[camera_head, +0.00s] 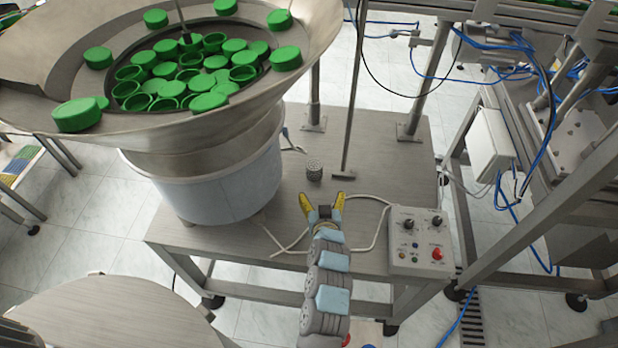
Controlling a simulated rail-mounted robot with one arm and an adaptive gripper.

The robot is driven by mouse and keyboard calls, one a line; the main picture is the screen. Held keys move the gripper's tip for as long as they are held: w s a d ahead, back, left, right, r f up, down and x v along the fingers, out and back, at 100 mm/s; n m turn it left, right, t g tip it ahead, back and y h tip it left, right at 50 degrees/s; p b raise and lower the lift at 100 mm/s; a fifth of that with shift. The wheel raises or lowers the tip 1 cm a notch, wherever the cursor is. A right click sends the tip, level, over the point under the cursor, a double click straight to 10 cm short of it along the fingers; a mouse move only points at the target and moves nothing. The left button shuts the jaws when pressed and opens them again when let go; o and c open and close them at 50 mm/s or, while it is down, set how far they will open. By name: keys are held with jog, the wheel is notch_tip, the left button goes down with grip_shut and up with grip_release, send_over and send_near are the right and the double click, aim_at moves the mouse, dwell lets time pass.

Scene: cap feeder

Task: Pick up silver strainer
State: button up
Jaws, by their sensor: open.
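The silver strainer (314,170) is a small grey cylinder with a perforated-looking surface. It stands upright on the metal table (390,150), to the right of the feeder bowl's base and left of a thin vertical post. My gripper (321,199) has two yellow fingers spread apart, and nothing shows between them. It is just in front of the strainer, nearer the camera, and appears apart from it. My arm reaches in from the bottom of the picture. The strainer is fully in view.
The large feeder bowl (300,50) with green caps (190,70) overhangs at left. A thin post (352,110) rises behind the strainer. A control box (420,240) with knobs and a red button is at right. A white cable (378,225) loops around my gripper's area.

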aim_at(315, 169)
jog(key=x, duration=0.3)
jog(key=b+x, duration=0.1)
jog(key=x, duration=0.3)
jog(key=f+b+x, duration=0.1)
jog(key=x, duration=0.3)
jog(key=shift+a, duration=0.25)
jog(key=shift+w+f, duration=0.1)
jog(key=shift+w, duration=0.35)
jog(key=shift+w+f, duration=0.1)
jog(key=shift+w+a+f+b, duration=0.1)
jog(key=shift+w+a+b, duration=0.1)
jog(key=shift+w, duration=0.35)
jog(key=shift+w+a+f+b, duration=0.1)
jog(key=shift+w+b, duration=0.05)
jog(key=shift+w, duration=0.35)
jog(key=shift+w+a+f+b, duration=0.1)
jog(key=shift+w+a+b, duration=0.1)
jog(key=shift+w, duration=0.35)
jog(key=shift+x, duration=0.95)
jog(key=shift+d, duration=0.1)
